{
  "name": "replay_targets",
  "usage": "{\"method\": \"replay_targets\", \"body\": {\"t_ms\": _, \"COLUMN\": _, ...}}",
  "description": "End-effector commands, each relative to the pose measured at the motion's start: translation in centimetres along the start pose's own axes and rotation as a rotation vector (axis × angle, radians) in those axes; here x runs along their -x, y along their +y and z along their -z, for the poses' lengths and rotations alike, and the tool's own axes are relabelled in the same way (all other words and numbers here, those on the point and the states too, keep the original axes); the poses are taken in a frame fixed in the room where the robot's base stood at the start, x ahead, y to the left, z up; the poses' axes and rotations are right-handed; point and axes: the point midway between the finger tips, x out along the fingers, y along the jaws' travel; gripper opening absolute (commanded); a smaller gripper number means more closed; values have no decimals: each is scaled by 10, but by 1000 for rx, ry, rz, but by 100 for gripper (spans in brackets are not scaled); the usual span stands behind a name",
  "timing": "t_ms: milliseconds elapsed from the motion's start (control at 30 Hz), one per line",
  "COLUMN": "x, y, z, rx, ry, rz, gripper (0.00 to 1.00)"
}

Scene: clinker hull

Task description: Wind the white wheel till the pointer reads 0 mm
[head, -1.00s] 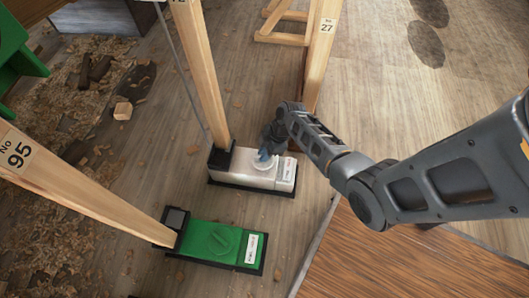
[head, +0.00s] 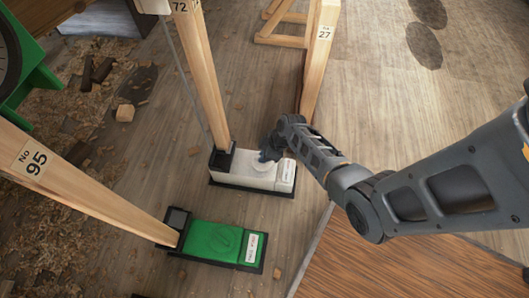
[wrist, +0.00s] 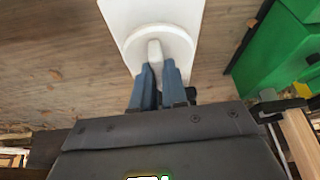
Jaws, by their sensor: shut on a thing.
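The white wheel (wrist: 176,38) is a round disc with a raised bar across it, on top of a white box (head: 240,176) with a black base. My gripper (wrist: 160,75) is shut on the wheel's raised bar, one blue finger on each side of it. In the head view my gripper (head: 268,152) reaches the wheel from the upper right and hides part of it. A label (head: 287,171) sits on the right end of the white box, too small to read. I cannot make out the pointer or its reading.
Wooden posts rise from both boxes, marked 95 (head: 75,190) and 72 (head: 202,80); post 27 (head: 320,60) stands behind. A brown wooden surface (head: 400,265) lies at lower right.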

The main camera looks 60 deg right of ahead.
Motion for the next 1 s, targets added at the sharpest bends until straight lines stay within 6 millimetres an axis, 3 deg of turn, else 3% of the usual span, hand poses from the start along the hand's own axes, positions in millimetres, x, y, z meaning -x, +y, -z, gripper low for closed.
{"method": "replay_targets", "body": {"t_ms": 500, "x": -2, "y": -6, "z": 0, "rx": -420, "ry": -2, "rz": -174, "gripper": 0}}
{"method": "replay_targets", "body": {"t_ms": 1000, "x": -4, "y": -6, "z": 0, "rx": -619, "ry": -2, "rz": -256, "gripper": 0}}
